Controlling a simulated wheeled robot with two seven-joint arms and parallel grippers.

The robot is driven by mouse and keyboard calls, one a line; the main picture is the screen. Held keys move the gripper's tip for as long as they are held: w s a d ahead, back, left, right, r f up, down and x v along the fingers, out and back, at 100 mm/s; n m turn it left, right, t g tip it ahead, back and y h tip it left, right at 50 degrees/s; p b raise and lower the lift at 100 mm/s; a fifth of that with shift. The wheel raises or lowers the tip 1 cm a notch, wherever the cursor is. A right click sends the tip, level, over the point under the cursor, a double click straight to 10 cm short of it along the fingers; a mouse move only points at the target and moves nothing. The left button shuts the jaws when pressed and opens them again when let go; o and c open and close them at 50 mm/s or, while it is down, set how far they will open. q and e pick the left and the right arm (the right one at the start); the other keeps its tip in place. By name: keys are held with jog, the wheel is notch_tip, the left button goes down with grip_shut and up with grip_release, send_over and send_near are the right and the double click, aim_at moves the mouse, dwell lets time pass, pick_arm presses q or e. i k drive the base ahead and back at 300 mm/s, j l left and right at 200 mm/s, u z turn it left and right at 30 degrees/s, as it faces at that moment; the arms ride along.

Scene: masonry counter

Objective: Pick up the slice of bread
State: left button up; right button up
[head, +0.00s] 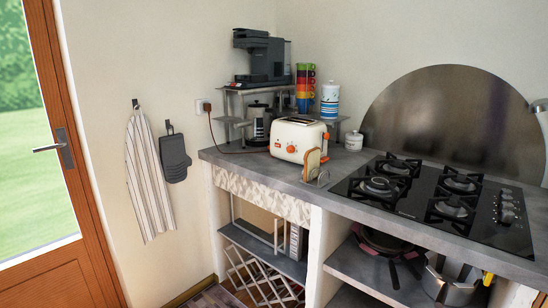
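The slice of bread (312,164) has a brown crust and a pale face. It stands upright near the front edge of the grey counter (262,166), just in front of and to the right of the toaster. A thin wire holder (321,180) is at its foot; I cannot tell exactly how the slice rests in it. The cream toaster (292,140) has orange knobs and stands behind the slice. Neither of my grippers is in view.
A black gas hob (415,217) lies right of the bread. Behind the toaster are a shelf rack with a coffee machine (262,56), stacked coloured cups (305,84) and a striped jar (330,98). A small white pot (354,140) stands further right. Bare counter lies left of the toaster.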

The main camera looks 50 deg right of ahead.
aim_at(312, 159)
jog(key=i+z, duration=0.4)
jog(key=i+j+z, duration=0.1)
jog(key=i+z, duration=0.25)
jog(key=i, duration=0.2)
jog(key=i+j+z, duration=0.2)
jog(key=i+z, duration=0.2)
